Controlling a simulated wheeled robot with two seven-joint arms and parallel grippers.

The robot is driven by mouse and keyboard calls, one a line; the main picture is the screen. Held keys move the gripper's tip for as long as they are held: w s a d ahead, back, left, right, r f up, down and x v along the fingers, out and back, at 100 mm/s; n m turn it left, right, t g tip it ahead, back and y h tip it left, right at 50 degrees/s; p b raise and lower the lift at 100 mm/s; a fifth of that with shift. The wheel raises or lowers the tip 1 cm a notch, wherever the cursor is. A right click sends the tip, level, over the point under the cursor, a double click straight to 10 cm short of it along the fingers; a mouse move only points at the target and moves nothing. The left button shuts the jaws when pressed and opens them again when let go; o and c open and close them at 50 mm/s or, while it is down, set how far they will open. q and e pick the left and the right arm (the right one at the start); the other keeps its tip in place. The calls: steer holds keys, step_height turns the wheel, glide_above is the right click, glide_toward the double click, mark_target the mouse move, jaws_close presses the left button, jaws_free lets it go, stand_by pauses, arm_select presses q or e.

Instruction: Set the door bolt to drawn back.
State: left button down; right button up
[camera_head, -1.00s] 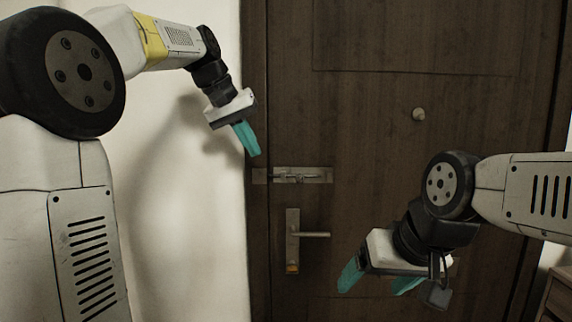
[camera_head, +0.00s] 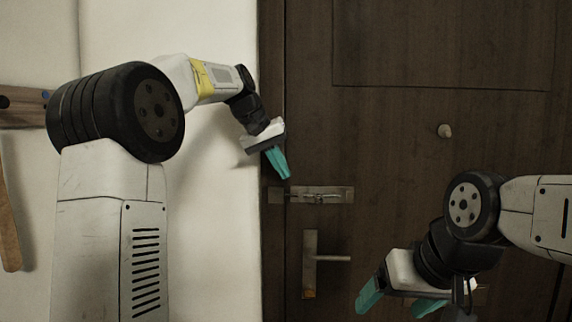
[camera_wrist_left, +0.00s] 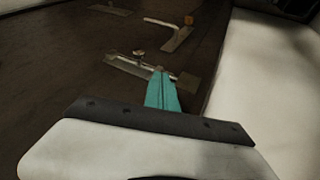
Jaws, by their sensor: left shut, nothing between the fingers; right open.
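The metal door bolt (camera_head: 320,197) is a flat horizontal plate with a small knob on the dark wooden door (camera_head: 420,60). Its small keeper plate (camera_head: 276,195) sits on the frame to its left. My left gripper (camera_head: 287,178), with teal fingers, is shut and empty just above the bolt plate's left end. In the left wrist view the fingers (camera_wrist_left: 160,75) cover part of the bolt (camera_wrist_left: 128,66) near the keeper (camera_wrist_left: 188,82). I cannot tell whether they touch, or how far the rod reaches. My right gripper (camera_head: 392,312) is open and empty, low in front of the door.
A lever handle (camera_head: 333,258) on an upright plate sits below the bolt, left of my right gripper. A round knob (camera_head: 445,130) is higher on the door. The pale wall (camera_head: 215,240) is left of the frame. A wooden rack (camera_head: 22,108) hangs at far left.

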mark_target(308, 197)
arm_select(q)
steer(key=x, duration=0.5)
steer(key=shift+w+d+f, duration=0.1)
steer(key=shift+d+f, duration=0.1)
steer(key=shift+f, duration=0.15)
steer(key=shift+d+f, duration=0.25)
steer(key=shift+d, duration=0.95)
steer(key=shift+d+f, duration=0.15)
steer(key=shift+d, duration=0.55)
steer(key=d, duration=0.5)
steer(key=shift+d, duration=0.3)
